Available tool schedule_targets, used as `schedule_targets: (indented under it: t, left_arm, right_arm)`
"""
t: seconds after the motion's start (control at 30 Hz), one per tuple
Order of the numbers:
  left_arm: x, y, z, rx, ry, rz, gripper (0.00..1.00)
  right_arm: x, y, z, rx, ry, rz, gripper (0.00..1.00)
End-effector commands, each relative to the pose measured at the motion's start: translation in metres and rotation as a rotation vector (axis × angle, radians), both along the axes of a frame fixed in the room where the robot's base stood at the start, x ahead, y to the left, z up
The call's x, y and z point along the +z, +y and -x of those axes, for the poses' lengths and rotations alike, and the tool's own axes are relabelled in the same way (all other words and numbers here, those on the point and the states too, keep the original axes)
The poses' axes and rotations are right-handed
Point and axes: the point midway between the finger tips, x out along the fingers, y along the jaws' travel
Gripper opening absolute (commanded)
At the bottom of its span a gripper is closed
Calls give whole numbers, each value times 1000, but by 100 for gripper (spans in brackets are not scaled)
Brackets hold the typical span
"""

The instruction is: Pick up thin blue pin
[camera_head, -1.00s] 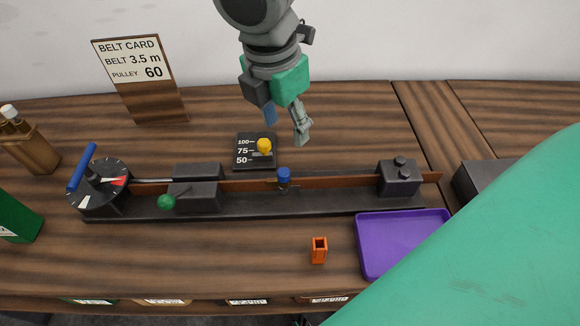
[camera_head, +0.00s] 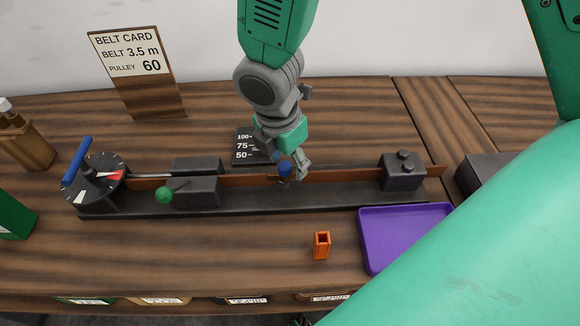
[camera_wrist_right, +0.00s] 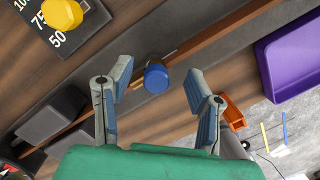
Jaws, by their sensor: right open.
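The blue pin (camera_head: 285,169) stands at the brown belt of the dark bench fixture (camera_head: 330,197), right of its middle. Its round blue top (camera_wrist_right: 157,78) shows in the right wrist view; how thin its shaft is cannot be told. My right gripper (camera_head: 289,163) is over the pin, pointing down, and partly hides it in the head view. In the wrist view its open fingers (camera_wrist_right: 160,69) lie on either side of the blue top, with gaps on both sides. My left gripper is not in view.
A yellow knob (camera_wrist_right: 62,14) sits on the dark scale plate (camera_head: 242,155) behind the fixture. A green ball knob (camera_head: 163,195) and a blue-handled dial (camera_head: 97,175) are left. An orange holder (camera_head: 322,245) and purple tray (camera_head: 368,250) stand in front.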

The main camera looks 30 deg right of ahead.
Motion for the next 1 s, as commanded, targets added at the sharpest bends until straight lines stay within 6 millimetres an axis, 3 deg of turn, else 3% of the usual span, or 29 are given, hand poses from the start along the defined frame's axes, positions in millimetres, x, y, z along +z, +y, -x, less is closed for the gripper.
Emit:
schedule_targets:
  t: [0.1, 0.37, 0.5, 1.0]
  left_arm:
    - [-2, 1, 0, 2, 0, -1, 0]
    - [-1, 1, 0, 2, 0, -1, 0]
    - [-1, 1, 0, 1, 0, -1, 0]
    - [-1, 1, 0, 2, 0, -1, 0]
  right_arm:
    - [-11, -1, 0, 1, 0, 1, 46]
    - [-15, -10, 0, 1, -3, -9, 46]
    - [-15, -13, 0, 0, -1, -13, 1]
    - [-13, -6, 0, 0, -2, -5, 0]
